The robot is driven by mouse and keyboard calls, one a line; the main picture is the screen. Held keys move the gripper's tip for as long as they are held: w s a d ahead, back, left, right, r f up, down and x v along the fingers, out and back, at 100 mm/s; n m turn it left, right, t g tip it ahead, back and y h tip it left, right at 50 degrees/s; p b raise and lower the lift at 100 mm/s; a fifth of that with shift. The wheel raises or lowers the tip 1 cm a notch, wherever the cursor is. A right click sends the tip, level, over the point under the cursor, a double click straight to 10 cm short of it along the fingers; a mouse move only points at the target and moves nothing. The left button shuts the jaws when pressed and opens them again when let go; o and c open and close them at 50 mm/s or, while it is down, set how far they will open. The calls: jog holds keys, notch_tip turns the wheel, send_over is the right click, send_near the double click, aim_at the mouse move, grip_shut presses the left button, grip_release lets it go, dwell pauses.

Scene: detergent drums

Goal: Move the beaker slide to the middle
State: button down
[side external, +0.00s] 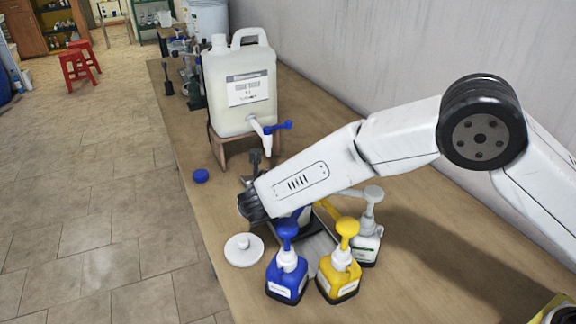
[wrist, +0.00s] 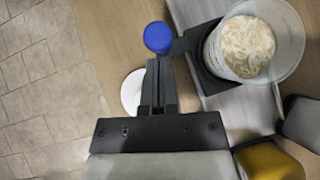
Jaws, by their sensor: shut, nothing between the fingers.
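The beaker (wrist: 253,45) holds a pale, frothy-looking content and stands in a black slide (wrist: 208,62) in the wrist view. The slide has a short dark handle (wrist: 184,45) pointing left and sits on a grey rail (wrist: 242,108). My gripper (wrist: 155,64) is shut and empty, its fingers just left of the handle; I cannot tell whether they touch it. In the side view my arm hides most of the beaker and handle, and the fingertips are hard to make out.
A blue cap (side external: 201,176) and a white lid (side external: 244,250) lie on the table near my gripper. Blue (side external: 287,275), yellow (side external: 340,275) and white (side external: 368,240) pump bottles stand close by. A large jug (side external: 240,85) with a tap (side external: 268,135) rests on a wooden stand (side external: 232,150) behind.

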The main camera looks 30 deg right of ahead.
jog(key=shift+w, duration=1.9)
jog(key=v, duration=1)
jog(key=shift+d, duration=0.15)
